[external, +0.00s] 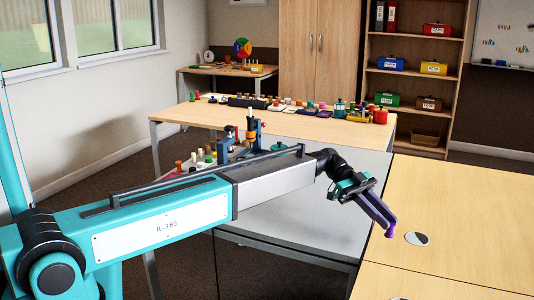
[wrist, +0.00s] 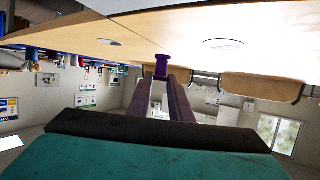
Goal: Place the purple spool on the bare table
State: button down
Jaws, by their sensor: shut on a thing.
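The purple spool (external: 390,232) is at the tips of my gripper (external: 386,222) in the external view. In the wrist view the spool (wrist: 161,68) sits between the ends of my gripper's two long fingers (wrist: 164,78), which are shut on it. The bare wooden table (external: 470,215) is on the right; its surface (wrist: 170,25) fills the upper part of the wrist view. The spool is by the table's left edge, close to a round grommet (external: 417,239). I cannot tell whether the spool touches the tabletop.
The right table is clear around the grommet. A table behind (external: 250,118) holds a row of jars, boxes and small items. A blue clamp-like stand (external: 253,133) and several small pieces are left of centre, behind my arm. Shelves (external: 415,70) with labelled boxes stand at the back.

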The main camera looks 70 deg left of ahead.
jog(key=shift+w+a+f, duration=0.1)
jog(key=shift+w+f, duration=0.1)
jog(key=shift+w, duration=1.7)
jog(key=shift+f+p, duration=0.55)
jog(key=shift+f, duration=1.15)
jog(key=shift+f, duration=0.2)
jog(key=c, duration=1.6)
grip_release()
jog(key=shift+r, duration=0.25)
jog(key=b+v, duration=0.1)
jog(key=v, duration=1.1)
jog(key=shift+a+b, duration=0.1)
jog(key=shift+b, duration=0.25)
